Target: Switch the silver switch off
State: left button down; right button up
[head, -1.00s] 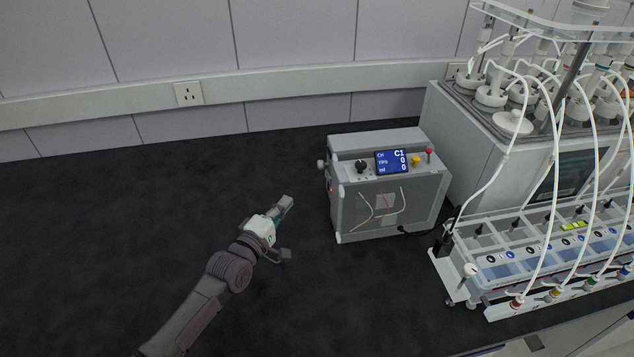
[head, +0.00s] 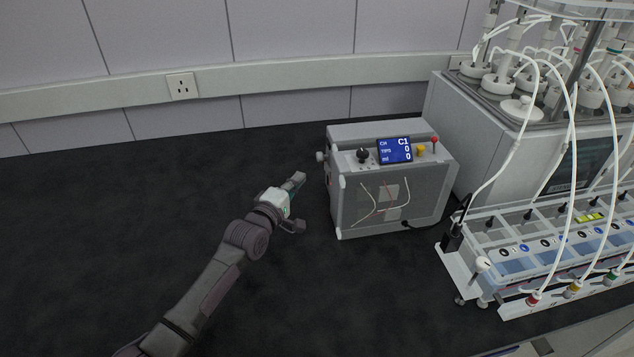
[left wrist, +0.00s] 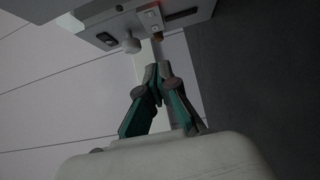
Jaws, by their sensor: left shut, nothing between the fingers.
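The grey control box (head: 392,190) stands on the dark bench in the head view. My right gripper is not in view.
The box top carries a blue screen (head: 395,150), a black knob (head: 362,156), a yellow button (head: 420,150) and a red-tipped lever (head: 434,144). The reactor unit (head: 470,130) with white tubes and a rack (head: 545,255) fills the right. Bench space left is clear.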

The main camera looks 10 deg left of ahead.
aim_at(324, 164)
pick_arm(q)
jog(key=w+d+b, duration=0.1)
jog(key=w, duration=0.1)
jog(key=w+d+b, duration=0.1)
jog(key=w+d, duration=0.1)
jog(key=shift+d+f, duration=0.15)
jog(key=shift+d, duration=0.05)
jog(key=shift+w+d, duration=0.25)
jog(key=shift+d, duration=0.1)
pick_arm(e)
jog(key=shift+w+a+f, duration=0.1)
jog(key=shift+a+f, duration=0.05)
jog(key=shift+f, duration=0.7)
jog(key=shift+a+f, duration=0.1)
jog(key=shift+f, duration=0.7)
pick_arm(q)
jog(key=shift+w+d, duration=0.1)
jog(key=shift+d, duration=0.05)
